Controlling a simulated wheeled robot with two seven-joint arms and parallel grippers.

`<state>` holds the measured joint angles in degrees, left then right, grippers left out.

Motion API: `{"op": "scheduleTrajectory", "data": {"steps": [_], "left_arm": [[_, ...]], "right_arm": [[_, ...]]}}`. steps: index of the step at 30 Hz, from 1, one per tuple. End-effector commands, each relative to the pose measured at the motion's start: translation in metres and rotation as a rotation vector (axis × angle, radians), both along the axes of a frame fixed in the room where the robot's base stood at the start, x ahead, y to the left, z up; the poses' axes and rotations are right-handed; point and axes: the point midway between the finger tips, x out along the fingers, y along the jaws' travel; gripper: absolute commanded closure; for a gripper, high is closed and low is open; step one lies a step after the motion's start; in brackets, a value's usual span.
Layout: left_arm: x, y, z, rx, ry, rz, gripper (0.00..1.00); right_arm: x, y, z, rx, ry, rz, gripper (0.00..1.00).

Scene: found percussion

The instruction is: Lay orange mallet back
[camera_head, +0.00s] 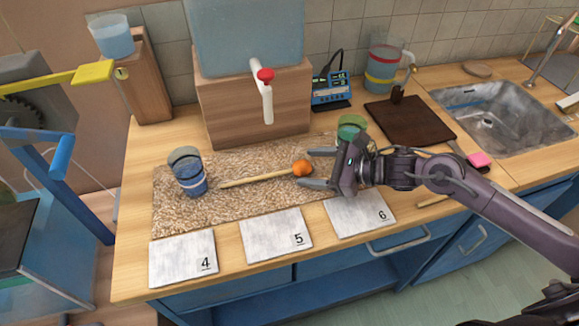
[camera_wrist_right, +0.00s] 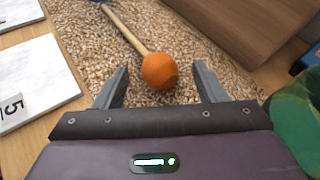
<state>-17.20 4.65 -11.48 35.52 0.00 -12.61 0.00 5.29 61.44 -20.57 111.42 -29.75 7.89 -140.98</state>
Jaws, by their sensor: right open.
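The orange mallet lies on a speckled beige mat (camera_head: 225,208), its round orange head (camera_head: 302,168) to the right and its pale wooden stick (camera_head: 252,180) pointing left toward a blue-banded glass (camera_head: 188,172). My right gripper (camera_head: 318,168) is open, its fingers pointing left on either side of the mallet head. In the right wrist view the orange head (camera_wrist_right: 160,70) sits between and just ahead of the two open fingertips (camera_wrist_right: 160,82), with the stick leading away to the upper left. Nothing shows between the fingers' grip surfaces in contact. My left gripper is not in view.
A green cup (camera_head: 351,126) stands right behind my right gripper. Cards numbered 4 (camera_head: 182,260), 5 (camera_head: 275,236) and 6 (camera_head: 358,212) lie along the front edge. A wooden block with a tap (camera_head: 235,110) stands behind the mat. A dark board (camera_head: 410,122) and sink (camera_head: 505,120) are right.

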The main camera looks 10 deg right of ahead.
Motion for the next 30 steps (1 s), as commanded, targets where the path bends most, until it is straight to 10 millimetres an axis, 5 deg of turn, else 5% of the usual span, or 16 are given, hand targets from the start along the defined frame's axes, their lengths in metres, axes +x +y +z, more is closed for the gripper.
{"op": "scheduleTrajectory", "data": {"steps": [13,24,30], "left_arm": [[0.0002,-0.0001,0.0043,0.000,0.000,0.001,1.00],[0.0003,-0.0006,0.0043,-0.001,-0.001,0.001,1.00],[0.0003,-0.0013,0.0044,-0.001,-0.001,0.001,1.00]], "right_arm": [[0.0104,0.0134,-0.0082,-0.001,0.002,-0.001,0.36],[0.0103,0.0132,-0.0080,-0.001,0.002,-0.001,0.83],[0.0104,0.0133,-0.0074,-0.001,0.001,0.000,0.88]]}}
